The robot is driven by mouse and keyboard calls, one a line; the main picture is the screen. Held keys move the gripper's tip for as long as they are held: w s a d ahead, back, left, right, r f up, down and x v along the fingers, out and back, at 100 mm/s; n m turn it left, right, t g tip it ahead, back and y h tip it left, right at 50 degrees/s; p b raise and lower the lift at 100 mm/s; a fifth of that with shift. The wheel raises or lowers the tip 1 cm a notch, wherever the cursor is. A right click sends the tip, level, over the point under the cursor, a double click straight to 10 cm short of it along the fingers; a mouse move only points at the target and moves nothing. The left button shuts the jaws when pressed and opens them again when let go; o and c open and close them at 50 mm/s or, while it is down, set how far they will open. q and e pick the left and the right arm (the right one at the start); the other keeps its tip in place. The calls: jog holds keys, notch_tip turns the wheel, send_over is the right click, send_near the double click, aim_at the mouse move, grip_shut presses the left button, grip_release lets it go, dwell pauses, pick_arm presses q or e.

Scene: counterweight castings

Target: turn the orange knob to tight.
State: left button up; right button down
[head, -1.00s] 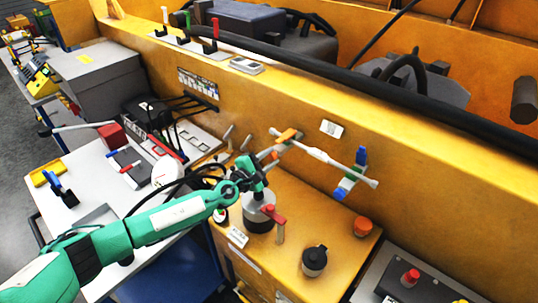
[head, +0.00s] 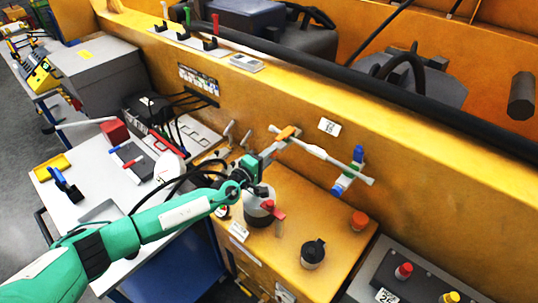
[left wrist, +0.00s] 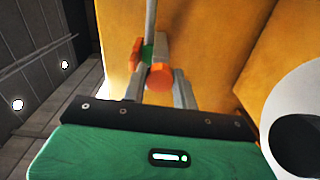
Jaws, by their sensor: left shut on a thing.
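The orange knob (head: 287,132) is at the left end of a pale bar (head: 318,152) along the yellow wall. My left gripper (head: 276,146) reaches it from the lower left, its fingertips at the knob. In the left wrist view the orange knob (left wrist: 160,77) sits between the two grey fingers (left wrist: 162,92) of my left gripper, which is shut on it. The fingers partly hide its sides. No mark showing tight is readable. My right gripper is not in view.
A yellow bench top below the arm holds a dark-lidded pot (head: 313,254), a red-orange cap (head: 359,220) and a grey pot with a red handle (head: 259,212). A blue-ended fitting (head: 349,172) stands at the bar's right part. A thick black hose (head: 400,95) runs above.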

pick_arm(q)
jog(key=shift+f, duration=0.1)
dwell(0.3)
jog(key=o, duration=1)
jog(key=shift+c, duration=0.2)
jog(key=b+v, duration=0.1)
jog(key=v, duration=1.2)
jog(key=shift+s+a, duration=0.25)
jog(key=shift+s, duration=0.1)
